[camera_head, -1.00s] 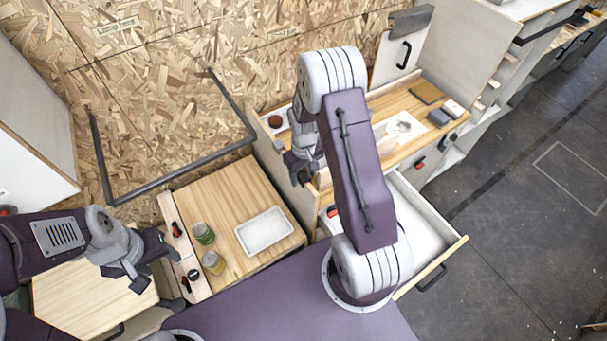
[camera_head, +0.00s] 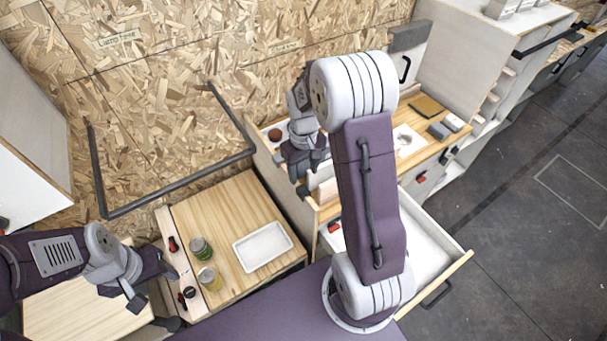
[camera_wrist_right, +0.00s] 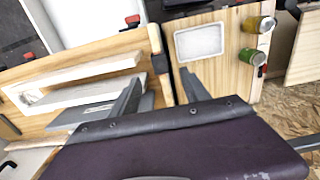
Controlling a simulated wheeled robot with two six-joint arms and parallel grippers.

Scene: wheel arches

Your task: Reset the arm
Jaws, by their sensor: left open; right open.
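My right arm stands raised in the middle of the head view, with its gripper (camera_head: 306,182) hanging behind the upper link over the left part of the wooden counter. In the right wrist view the fingers of the right gripper (camera_wrist_right: 160,95) are apart with nothing between them. My left gripper (camera_head: 152,288) is at the lower left of the head view, open and empty, beside the narrow tool strip and the wooden worktop (camera_head: 225,215).
A white tray (camera_head: 263,246), a green can (camera_head: 200,248) and a yellow can (camera_head: 210,278) stand on the worktop. A drawer (camera_head: 425,245) is open at the right. A dark rail (camera_head: 180,185) runs along the chipboard wall. Dark floor (camera_head: 520,240) lies clear at the right.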

